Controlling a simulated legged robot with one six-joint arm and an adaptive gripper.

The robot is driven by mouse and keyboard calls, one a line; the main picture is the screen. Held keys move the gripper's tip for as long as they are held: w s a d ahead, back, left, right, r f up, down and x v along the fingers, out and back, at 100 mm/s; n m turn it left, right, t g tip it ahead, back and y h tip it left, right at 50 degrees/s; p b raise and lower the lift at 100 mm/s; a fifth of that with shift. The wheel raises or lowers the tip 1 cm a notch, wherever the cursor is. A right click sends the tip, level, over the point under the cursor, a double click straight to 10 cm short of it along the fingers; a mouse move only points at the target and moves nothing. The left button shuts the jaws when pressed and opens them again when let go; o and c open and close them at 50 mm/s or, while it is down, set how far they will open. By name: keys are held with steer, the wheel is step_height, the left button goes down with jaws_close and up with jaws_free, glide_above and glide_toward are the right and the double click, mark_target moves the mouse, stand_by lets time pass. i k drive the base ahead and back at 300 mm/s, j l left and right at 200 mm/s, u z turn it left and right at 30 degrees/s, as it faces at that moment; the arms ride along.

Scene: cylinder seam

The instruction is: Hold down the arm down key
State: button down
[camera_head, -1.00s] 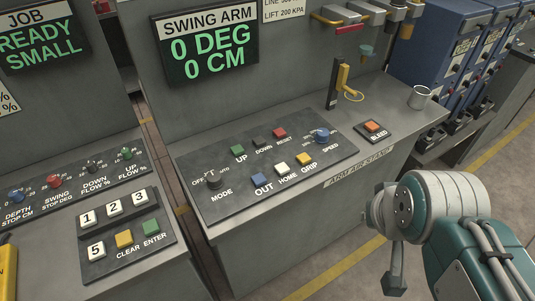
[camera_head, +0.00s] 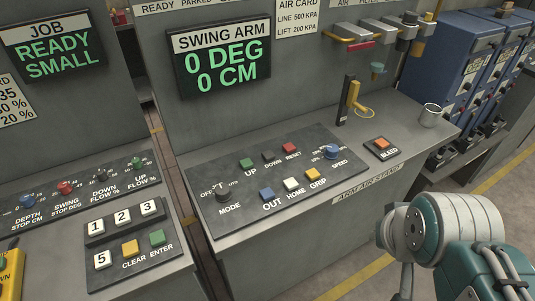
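The dark DOWN key (camera_head: 268,158) is on the sloped swing arm panel (camera_head: 225,245), between the green UP key (camera_head: 246,164) and the red RESET key (camera_head: 289,148). Its top looks clear, with nothing touching it. The swing arm display (camera_head: 220,52) reads 0 DEG and 0 CM. My arm is at the lower right, in front of the stand and apart from the panel. A narrow grey part of my gripper (camera_head: 405,284) hangs below the wrist and is cut off by the bottom edge. Its fingers cannot be made out.
Blue OUT (camera_head: 267,194), white HOME (camera_head: 291,186) and yellow GRIP (camera_head: 315,175) keys line the panel's near side. The MODE knob (camera_head: 222,192) is at left, the SPEED knob (camera_head: 332,152) at right.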

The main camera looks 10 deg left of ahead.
mark_target(269, 155)
steer(key=i+l+u, duration=0.15)
steer(key=u, duration=0.25)
steer(key=i+l+u, duration=0.2)
steer(key=u, duration=0.15)
steer(key=i+l+u, duration=0.15)
steer(key=u, duration=0.25)
steer(key=l, duration=0.1)
